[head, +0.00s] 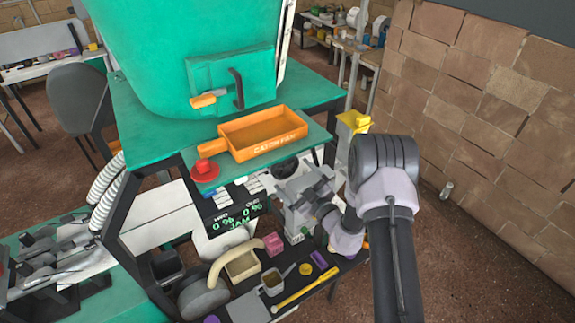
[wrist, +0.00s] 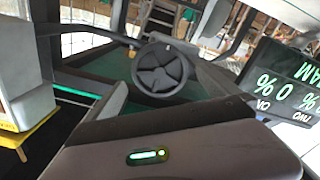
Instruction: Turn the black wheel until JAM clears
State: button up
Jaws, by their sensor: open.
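The black wheel (wrist: 160,68) is a round, spoked disc near the upper middle of the wrist view. In the head view the wheel (head: 284,167) shows as a dark shape under the catch pan, partly hidden by my gripper. My gripper (head: 303,190) is open in front of the machine, close to the wheel. I cannot tell whether it touches the wheel. The display (head: 238,218) shows two readings that look like 0 % and the word JAM in green. It also shows tilted at the right of the wrist view (wrist: 285,90).
An orange catch pan (head: 262,133) sits on the green shelf above the wheel. A red button (head: 205,168) is left of it. A brick wall (head: 490,90) stands at right.

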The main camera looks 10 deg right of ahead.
aim_at(287, 168)
jog(key=shift+w, duration=0.15)
jog(key=shift+x, duration=1.9)
jog(key=shift+c, duration=0.4)
jog(key=shift+r, duration=0.1)
jog(key=c, duration=1.1)
